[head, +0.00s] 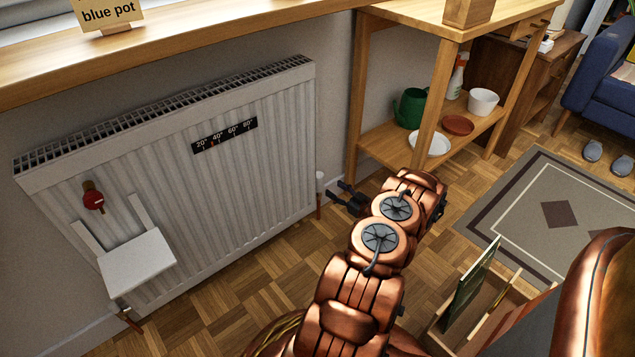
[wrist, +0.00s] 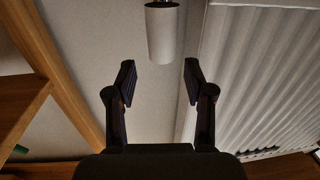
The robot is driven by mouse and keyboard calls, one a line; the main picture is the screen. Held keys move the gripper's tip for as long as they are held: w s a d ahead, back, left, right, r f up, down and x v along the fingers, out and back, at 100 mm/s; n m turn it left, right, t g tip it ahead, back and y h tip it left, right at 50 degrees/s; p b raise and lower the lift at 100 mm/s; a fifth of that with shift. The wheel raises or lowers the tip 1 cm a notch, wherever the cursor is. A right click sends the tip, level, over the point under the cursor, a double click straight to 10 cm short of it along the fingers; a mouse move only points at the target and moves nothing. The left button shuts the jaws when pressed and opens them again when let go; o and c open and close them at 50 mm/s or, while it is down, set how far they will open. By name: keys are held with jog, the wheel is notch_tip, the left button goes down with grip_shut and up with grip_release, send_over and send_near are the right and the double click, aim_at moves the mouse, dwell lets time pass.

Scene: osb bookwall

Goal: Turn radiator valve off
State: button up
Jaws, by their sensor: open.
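The white radiator (head: 270,150) hangs on the wall under the wooden sill. A small white valve head (head: 319,176) shows at its lower right end, above a copper-coloured pipe. My gripper (head: 337,190) is just right of it in the head view, fingers pointing toward it. In the wrist view a white cylinder (wrist: 162,36), seemingly this valve head, lies beyond my open fingertips (wrist: 160,78), roughly centred between them and apart from both. Its setting cannot be read. A red round knob (head: 93,201) on a brass-coloured fitting shows at the radiator's left.
A wooden shelf unit (head: 428,128) with a green watering can (head: 410,108) and dishes stands close right of my gripper. A white bracket shelf (head: 137,263) sits before the radiator's left end. An open wooden box (head: 437,340) is on the floor at right.

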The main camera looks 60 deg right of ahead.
aim_at(323, 181)
jog(key=w+b, duration=0.1)
jog(key=w, duration=0.1)
jog(key=w+b, duration=0.1)
jog(key=w, duration=0.1)
jog(key=w+b, duration=0.1)
jog(key=w, duration=0.1)
jog(key=shift+w+d+f, duration=0.15)
jog(key=shift+d, duration=0.25)
jog(key=shift+w+d, duration=0.15)
jog(key=shift+w, duration=0.5)
jog(key=shift+c, duration=0.2)
jog(key=shift+r, duration=0.2)
jog(key=c, duration=0.8)
